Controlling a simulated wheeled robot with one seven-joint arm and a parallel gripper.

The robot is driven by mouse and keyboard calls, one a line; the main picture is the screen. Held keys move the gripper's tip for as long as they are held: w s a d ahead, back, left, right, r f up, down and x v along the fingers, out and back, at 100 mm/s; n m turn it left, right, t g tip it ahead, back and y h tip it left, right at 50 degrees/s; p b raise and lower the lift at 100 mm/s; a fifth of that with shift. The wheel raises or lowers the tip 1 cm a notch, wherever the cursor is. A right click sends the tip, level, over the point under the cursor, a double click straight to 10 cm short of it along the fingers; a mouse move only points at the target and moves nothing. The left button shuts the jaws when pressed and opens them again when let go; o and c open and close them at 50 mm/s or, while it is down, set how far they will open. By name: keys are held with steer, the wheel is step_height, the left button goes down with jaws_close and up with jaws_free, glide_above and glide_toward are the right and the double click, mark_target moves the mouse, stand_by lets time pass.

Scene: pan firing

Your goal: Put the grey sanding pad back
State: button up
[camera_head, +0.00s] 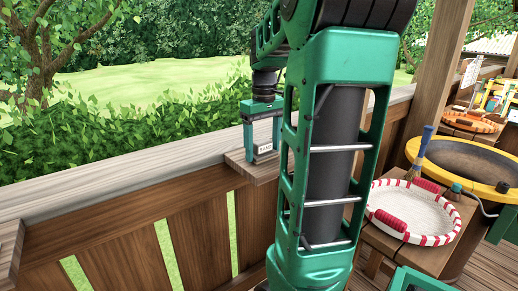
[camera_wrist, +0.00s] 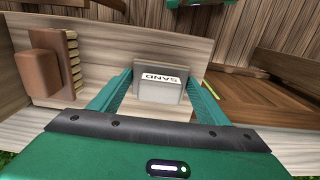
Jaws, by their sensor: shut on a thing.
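The grey sanding pad (camera_wrist: 158,92) is a small block with a white label reading SAND. In the wrist view it sits between the two green fingers of my gripper (camera_wrist: 160,80), which is shut on it. In the head view the pad (camera_head: 264,156) shows between the fingers of my gripper (camera_head: 262,140), low at a small wooden shelf (camera_head: 238,158) on the railing. I cannot tell whether the pad touches the shelf.
A brown brush (camera_wrist: 40,72) with pale bristles lies left of the pad in the wrist view. The wooden railing (camera_head: 110,190) runs along the left. A red-and-white rimmed tray (camera_head: 425,215) and a yellow-rimmed drum (camera_head: 465,160) stand at the right.

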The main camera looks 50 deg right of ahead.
mark_target(263, 142)
steer(key=shift+f, duration=0.25)
steer(key=o, duration=1.3)
steer(key=shift+f, duration=0.1)
step_height(263, 142, up, 11)
steer(key=s+a+f+m, duration=0.1)
steer(key=s+a+f, duration=0.3)
steer(key=a+f, duration=0.1)
steer(key=s+a+f+m, duration=0.1)
steer(key=s+a+f, duration=0.4)
steer(key=f, duration=0.3)
steer(key=s+a+f+m, duration=0.1)
steer(key=s+a+f, duration=0.3)
steer(key=a+f, duration=0.2)
steer(key=shift+s+a+f+m, duration=0.3)
steer(key=shift+s+a+f, duration=0.1)
steer(key=shift+f, duration=0.3)
